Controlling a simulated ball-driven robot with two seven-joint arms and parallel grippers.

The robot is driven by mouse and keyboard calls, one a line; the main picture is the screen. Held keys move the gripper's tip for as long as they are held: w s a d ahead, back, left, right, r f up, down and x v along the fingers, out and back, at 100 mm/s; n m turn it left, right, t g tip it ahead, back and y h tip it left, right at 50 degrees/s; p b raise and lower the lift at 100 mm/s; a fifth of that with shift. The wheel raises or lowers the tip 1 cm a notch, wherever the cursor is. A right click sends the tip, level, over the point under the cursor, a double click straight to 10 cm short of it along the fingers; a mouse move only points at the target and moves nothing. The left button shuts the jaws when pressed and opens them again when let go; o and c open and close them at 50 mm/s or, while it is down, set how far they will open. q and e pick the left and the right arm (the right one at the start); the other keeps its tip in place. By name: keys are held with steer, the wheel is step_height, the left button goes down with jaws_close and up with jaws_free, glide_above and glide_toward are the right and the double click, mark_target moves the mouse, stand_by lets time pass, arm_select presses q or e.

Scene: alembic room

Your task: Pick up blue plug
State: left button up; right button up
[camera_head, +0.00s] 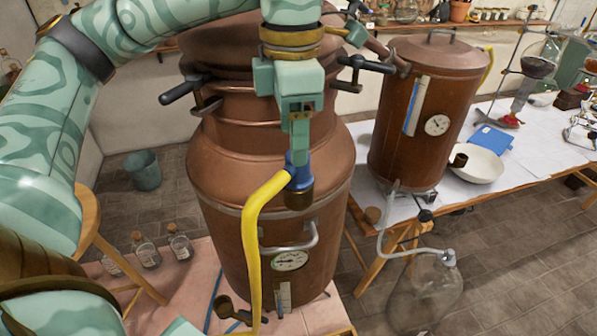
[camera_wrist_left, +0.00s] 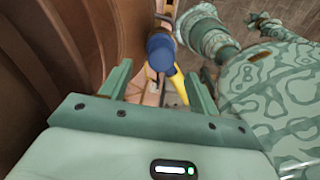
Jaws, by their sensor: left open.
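The blue plug (camera_head: 299,176) sits at the upper end of a yellow hose (camera_head: 252,235), in front of the large copper vessel. A dark brass-coloured fitting shows just below it. My left gripper (camera_head: 300,148) points down over the plug, close to it in the head view. In the left wrist view the blue plug (camera_wrist_left: 160,50) appears between the two spread fingers of the left gripper (camera_wrist_left: 159,72), toward their tips. The fingers are open, with a gap on both sides of the plug. Whether a finger touches it cannot be told. My right gripper is not in view.
The large copper vessel (camera_head: 260,160) stands right behind the plug, with dark clamp handles (camera_head: 364,64) above. A smaller copper vessel (camera_head: 423,115) and a white bowl (camera_head: 478,166) are on the table at right. Glass bottles (camera_head: 146,250) stand at lower left.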

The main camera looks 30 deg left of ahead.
arm_select(q)
steer(key=f, duration=0.4)
steer(key=shift+d+p, duration=0.25)
steer(key=shift+p, duration=0.05)
steer(key=shift+w+f, duration=0.15)
steer(key=shift+f, duration=0.35)
steer(key=c, duration=1.2)
steer(key=shift+r, duration=0.1)
steer(key=shift+r, duration=0.55)
steer(key=s+d+r+b, duration=0.3)
steer(key=s+d+r, duration=0.5)
steer(key=d+r, duration=0.3)
steer(key=shift+s+d+r, duration=0.15)
steer(key=shift+s+r, duration=0.05)
steer(key=shift+r, duration=0.25)
